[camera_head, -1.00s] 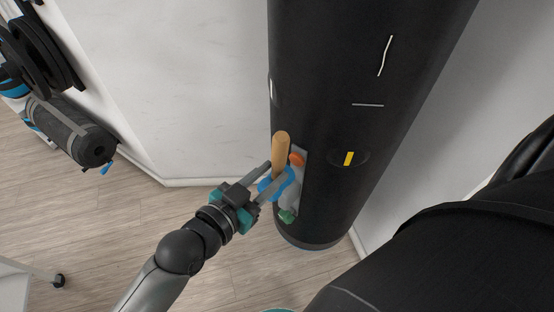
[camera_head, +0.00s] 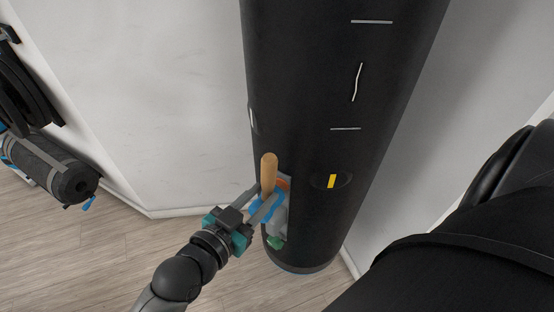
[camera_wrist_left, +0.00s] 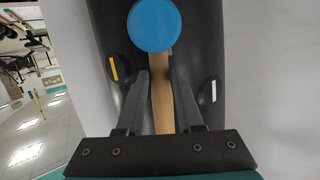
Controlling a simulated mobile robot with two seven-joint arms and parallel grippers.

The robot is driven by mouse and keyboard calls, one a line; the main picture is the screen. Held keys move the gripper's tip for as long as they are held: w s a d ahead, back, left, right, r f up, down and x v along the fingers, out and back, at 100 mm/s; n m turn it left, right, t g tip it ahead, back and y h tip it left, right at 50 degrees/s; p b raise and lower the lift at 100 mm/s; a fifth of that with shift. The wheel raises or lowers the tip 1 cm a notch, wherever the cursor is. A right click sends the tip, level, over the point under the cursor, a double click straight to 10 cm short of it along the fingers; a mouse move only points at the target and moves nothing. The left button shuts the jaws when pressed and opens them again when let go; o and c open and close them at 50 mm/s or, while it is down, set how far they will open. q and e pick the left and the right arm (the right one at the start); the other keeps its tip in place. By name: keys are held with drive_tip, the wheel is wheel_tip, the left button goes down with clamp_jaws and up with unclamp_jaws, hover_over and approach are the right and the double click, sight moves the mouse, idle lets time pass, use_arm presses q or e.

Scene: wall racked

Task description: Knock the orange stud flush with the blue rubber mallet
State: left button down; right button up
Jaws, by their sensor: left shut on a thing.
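The blue rubber mallet has a wooden handle (camera_head: 268,172) that stands up in the head view, with its blue head (camera_head: 256,212) lower down, partly covered by a finger. My left gripper (camera_head: 268,192) is shut on the mallet, close beside the black column. In the left wrist view the handle (camera_wrist_left: 161,100) runs between the two fingers and the round blue head (camera_wrist_left: 154,25) lies beyond their tips. The orange stud (camera_head: 284,183) shows just right of the handle, partly hidden; I cannot tell whether the mallet touches it. My right gripper is out of view.
The tall black column (camera_head: 330,110) carries a yellow mark (camera_head: 332,181) and pale strips. A grey panel with a green piece (camera_head: 276,242) sits below the stud. A dark roll (camera_head: 50,168) and black discs are at the left wall. The floor (camera_head: 110,250) at lower left is clear.

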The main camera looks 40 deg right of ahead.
use_arm(q)
drive_tip(key=shift+s+a+r, duration=0.1)
drive_tip(key=shift+s+a, duration=0.1)
drive_tip(key=shift+a, duration=0.2)
drive_tip(key=a, duration=0.1)
drive_tip(key=s+a+p, duration=0.1)
drive_tip(key=a, duration=0.2)
drive_tip(key=shift+s+a, duration=0.35)
drive_tip(key=shift+s, duration=0.05)
idle(0.5)
